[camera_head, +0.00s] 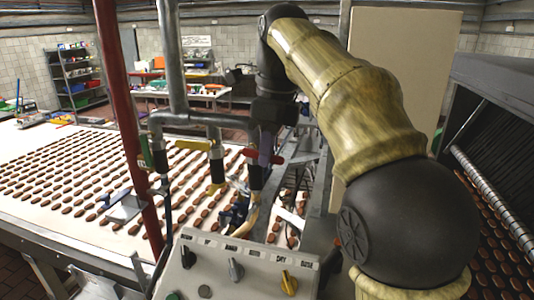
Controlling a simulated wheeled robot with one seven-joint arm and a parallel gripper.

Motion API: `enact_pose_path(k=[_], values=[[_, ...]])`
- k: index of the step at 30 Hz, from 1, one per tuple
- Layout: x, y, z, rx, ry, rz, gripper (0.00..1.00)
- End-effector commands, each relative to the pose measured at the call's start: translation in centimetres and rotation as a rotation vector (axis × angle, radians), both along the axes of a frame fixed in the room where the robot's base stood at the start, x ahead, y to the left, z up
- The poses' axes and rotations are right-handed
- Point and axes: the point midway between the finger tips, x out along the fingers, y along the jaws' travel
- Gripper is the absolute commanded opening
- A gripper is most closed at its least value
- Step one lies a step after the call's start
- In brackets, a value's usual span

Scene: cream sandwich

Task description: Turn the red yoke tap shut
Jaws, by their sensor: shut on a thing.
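The red yoke tap (278,159) sits on the rightmost of the vertical pipes, right of the middle of the view. Its red handle shows on both sides of my gripper and lies roughly level across the picture. My gripper (265,150) reaches down from above and is shut on the handle. The fingers hide the middle of the handle, and the fingertips are too small to make out clearly.
A yellow-handled tap (193,145) and a green-handled tap (145,151) stand to the left. A red post (124,110) rises at the left. A control box (235,268) with knobs stands in front. A conveyor (50,150) carries many biscuits.

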Motion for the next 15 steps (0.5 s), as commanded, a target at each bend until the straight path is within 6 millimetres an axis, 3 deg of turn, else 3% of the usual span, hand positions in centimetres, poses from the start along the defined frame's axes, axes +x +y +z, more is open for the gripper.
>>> enact_pose_path(k=[15], values=[[0.10,0.35,0.71,-0.144,0.048,0.005,0.00]])
